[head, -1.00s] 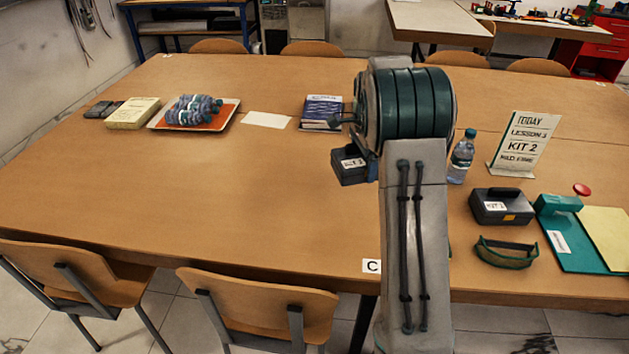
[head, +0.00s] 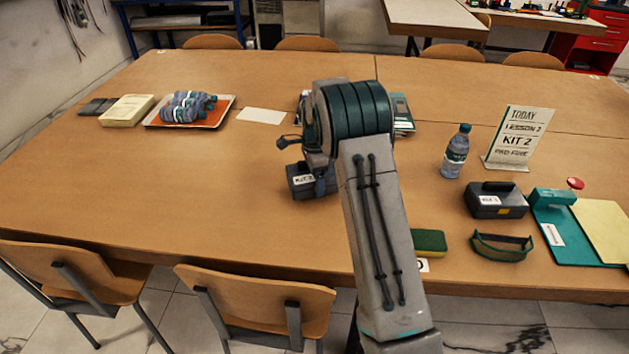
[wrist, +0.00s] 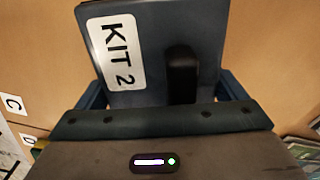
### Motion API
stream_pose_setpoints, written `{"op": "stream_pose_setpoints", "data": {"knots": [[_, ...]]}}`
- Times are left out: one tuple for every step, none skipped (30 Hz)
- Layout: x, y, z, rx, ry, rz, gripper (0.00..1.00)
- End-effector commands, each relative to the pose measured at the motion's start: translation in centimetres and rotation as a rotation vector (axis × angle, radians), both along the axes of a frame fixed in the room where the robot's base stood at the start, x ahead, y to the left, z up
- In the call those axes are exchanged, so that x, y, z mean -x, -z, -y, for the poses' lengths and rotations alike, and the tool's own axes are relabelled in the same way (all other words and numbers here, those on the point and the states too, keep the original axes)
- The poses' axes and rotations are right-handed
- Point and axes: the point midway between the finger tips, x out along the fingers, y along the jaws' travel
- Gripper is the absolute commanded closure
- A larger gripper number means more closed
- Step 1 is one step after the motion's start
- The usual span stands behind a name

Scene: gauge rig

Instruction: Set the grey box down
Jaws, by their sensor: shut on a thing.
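A dark grey box with a white label (head: 301,181) is held by my gripper in the head view, left of my arm, over the middle of the table (head: 180,190). In the wrist view the grey box (wrist: 210,45) fills the top middle, and its label reads KIT 2. A dark handle stands up from it. My gripper (wrist: 160,100) is shut on the box, with a finger on each side. The fingertips are partly hidden by my wrist. I cannot tell whether the box touches the table.
A tray of bottles (head: 215,117) lies at the back left. The left front tabletop is clear.

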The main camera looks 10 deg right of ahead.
Motion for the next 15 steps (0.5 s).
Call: {"op": "stream_pose_setpoints", "data": {"knots": [[0.0, 0.8, 0.0, -0.001, 0.000, -0.002, 0.47], [0.0, 1.2, 0.0, -0.001, 0.000, -0.002, 0.47], [0.0, 1.7, 0.0, -0.001, 0.000, 0.000, 0.47], [0.0, 1.8, 0.0, -0.001, 0.000, 0.001, 0.47], [0.0, 1.9, 0.0, -0.001, 0.000, 0.001, 0.47], [-0.1, 2.0, 0.0, 0.000, 0.000, 0.002, 0.47], [-0.1, 2.0, 0.0, 0.000, 0.000, 0.002, 0.47], [-0.1, 1.9, 0.0, 0.000, 0.000, 0.002, 0.47], [-0.1, 1.9, 0.0, 0.000, 0.000, 0.002, 0.47], [-0.1, 1.9, 0.0, 0.000, 0.000, 0.002, 0.47], [-0.1, 2.0, 0.0, 0.000, 0.000, 0.002, 0.47], [0.0, 2.0, 0.0, 0.000, 0.000, 0.002, 0.47], [0.0, 2.1, 0.0, 0.000, 0.000, 0.002, 0.47], [0.0, 2.2, 0.0, 0.000, 0.000, 0.001, 0.47], [0.0, 2.4, 0.0, 0.000, 0.000, 0.001, 0.47]]}}
